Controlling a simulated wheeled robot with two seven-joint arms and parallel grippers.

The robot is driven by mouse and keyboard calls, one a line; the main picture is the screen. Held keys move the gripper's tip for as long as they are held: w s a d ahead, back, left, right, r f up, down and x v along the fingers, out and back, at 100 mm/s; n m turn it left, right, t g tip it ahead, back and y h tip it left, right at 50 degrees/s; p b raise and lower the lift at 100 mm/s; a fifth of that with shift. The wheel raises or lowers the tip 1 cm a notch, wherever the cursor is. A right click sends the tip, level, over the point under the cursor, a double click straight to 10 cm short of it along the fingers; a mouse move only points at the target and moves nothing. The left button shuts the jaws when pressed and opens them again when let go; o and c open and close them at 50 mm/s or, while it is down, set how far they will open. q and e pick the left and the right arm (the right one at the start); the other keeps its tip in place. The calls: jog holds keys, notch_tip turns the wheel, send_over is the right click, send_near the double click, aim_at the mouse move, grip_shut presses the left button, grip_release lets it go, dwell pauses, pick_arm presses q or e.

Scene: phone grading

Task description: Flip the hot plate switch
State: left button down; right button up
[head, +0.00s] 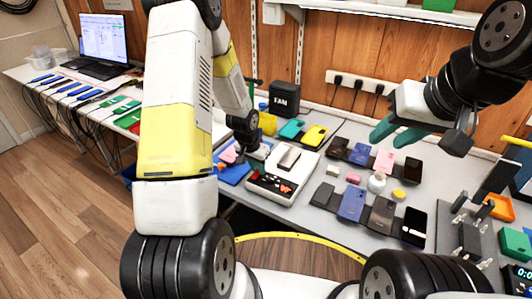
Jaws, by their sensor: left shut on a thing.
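The hot plate (306,188) is a white box on the grey bench, left of the middle, with a metal block on top. Red and dark parts (270,184) show on its front; I cannot tell which is the switch. My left gripper (257,153) points down at the hot plate's back left corner, beside a blue and pink pile. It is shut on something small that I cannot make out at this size. My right gripper (396,138), with teal fingers, is held above the back of the bench. Its fingers are apart, with nothing visible between them.
Several phones, such as a blue one (352,204), lie right of the hot plate. A black box (285,99) marked FAN stands behind. Teal and yellow phones (314,136) lie at the back. An orange tray (501,208) is at far right.

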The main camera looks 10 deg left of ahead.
pick_arm(q)
jog(key=c, duration=1.3)
grip_release()
jog(key=shift+r, duration=0.15)
jog(key=v, duration=0.7)
jog(key=shift+s+r, duration=0.15)
jog(key=shift+r, duration=0.1)
notch_tip(320, 180, up, 11)
jog(key=n+t, duration=0.1)
send_over(254, 177)
jog(key=s, duration=0.3)
jog(key=s+d+r, duration=0.1)
jog(key=s+r, duration=0.4)
jog(key=s, duration=0.1)
jog(key=s+d+r+n+t, duration=0.1)
jog(key=s+r, duration=0.4)
jog(key=s, duration=0.2)
jog(key=s+d+r+n+t+h, duration=0.1)
jog(key=s+r, duration=0.4)
jog(key=s, duration=0.1)
jog(key=shift+s+r, duration=0.25)
jog(key=shift+r, duration=0.1)
